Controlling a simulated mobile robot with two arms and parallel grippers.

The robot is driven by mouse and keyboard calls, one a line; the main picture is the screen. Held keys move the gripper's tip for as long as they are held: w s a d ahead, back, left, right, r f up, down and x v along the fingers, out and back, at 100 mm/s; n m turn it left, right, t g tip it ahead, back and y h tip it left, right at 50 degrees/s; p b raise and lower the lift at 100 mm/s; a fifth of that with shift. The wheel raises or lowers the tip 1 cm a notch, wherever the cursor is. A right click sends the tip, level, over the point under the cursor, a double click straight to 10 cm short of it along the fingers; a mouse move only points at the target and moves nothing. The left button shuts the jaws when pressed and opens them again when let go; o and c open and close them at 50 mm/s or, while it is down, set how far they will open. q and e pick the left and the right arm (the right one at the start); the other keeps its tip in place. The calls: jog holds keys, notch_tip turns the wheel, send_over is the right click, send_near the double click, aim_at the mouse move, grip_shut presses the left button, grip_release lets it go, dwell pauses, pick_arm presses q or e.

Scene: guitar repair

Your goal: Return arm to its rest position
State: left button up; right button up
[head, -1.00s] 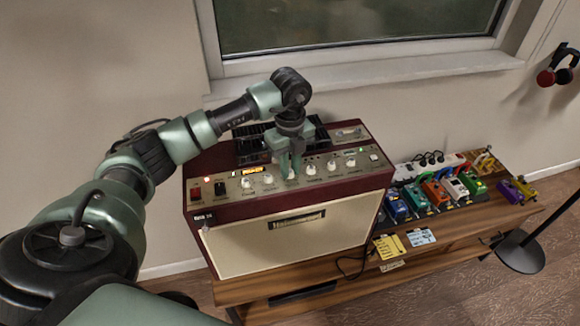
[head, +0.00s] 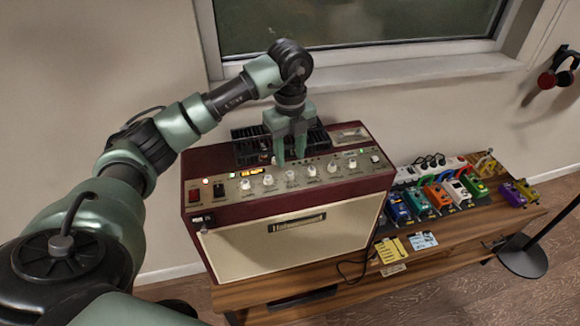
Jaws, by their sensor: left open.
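My left arm comes in from the left and reaches over a dark red amplifier (head: 220,218) with a cream front. My left gripper (head: 291,160) points down above the amplifier's control panel, near the row of white knobs. Its two green fingers are apart and hold nothing. The knobs, such as one white knob (head: 268,180), stand below the fingertips and show clear of them. My right gripper does not show.
The amplifier stands on a wooden bench (head: 450,238) with several coloured pedals (head: 437,195) to its right. A window sill (head: 420,78) is behind. Headphones (head: 558,72) hang at the right wall. A black stand base (head: 522,258) is on the floor.

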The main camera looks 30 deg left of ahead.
pick_arm(q)
jog(key=shift+r, duration=1.25)
